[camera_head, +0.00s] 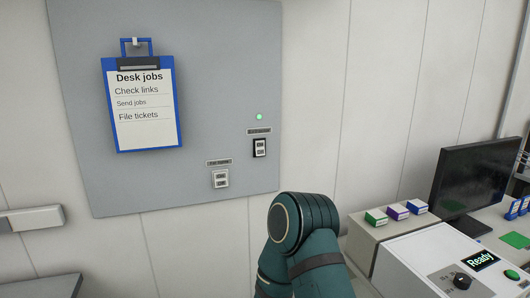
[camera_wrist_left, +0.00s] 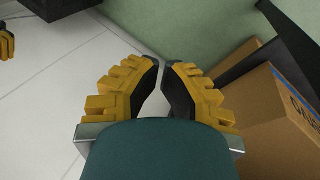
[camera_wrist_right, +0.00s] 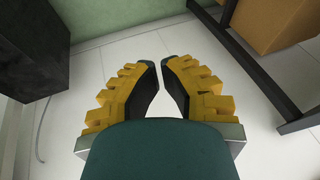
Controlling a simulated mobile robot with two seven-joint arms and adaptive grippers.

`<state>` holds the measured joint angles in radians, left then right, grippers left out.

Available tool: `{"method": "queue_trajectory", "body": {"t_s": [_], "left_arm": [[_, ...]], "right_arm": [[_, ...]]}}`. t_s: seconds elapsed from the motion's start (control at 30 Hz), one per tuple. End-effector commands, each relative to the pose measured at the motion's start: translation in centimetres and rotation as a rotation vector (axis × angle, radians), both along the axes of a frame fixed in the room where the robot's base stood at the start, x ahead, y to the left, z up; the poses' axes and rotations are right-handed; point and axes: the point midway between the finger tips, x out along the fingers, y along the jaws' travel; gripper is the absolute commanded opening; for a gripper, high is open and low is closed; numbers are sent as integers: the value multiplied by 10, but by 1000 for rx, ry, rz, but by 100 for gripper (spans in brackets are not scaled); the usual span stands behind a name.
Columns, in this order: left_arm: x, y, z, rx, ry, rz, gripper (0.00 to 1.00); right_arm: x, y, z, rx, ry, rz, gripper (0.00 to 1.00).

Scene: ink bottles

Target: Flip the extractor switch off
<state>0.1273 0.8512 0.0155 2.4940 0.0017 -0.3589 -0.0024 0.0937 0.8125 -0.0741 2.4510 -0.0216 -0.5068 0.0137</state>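On the grey wall panel (camera_head: 225,60) in the head view there are two small switches, each with a label plate above it. The upper right switch (camera_head: 260,148) has a black frame, and a lit green lamp (camera_head: 259,117) sits above its label (camera_head: 259,131). The lower left switch (camera_head: 221,179) has a light frame. The labels are too small to read surely. Neither gripper shows in the head view.
A blue clipboard (camera_head: 145,104) hangs on the panel. One of my arm links is below the switches. At right are small boxes (camera_head: 397,212), a machine reading "Ready" (camera_head: 430,262) and a monitor (camera_head: 485,180). A cardboard box (camera_wrist_left: 270,115) is beside my left gripper.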

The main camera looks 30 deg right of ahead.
Motion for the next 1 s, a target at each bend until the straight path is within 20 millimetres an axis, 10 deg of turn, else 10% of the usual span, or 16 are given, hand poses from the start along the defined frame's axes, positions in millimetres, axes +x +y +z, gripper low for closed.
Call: {"method": "queue_trajectory", "body": {"t_s": [0.23,0.53,0.7,1.0], "left_arm": [[-6,-1,34,-3,14,-3,0],[-11,-1,57,-5,25,-6,0],[-12,-2,61,-5,28,-7,0],[-12,-2,60,-5,29,-7,0]], "right_arm": [[151,-144,161,-266,-717,-226,0],[182,-251,390,-488,-1441,-325,0],[172,-268,441,-535,-1605,-325,0],[170,-269,445,-539,-1625,-325,0]]}}
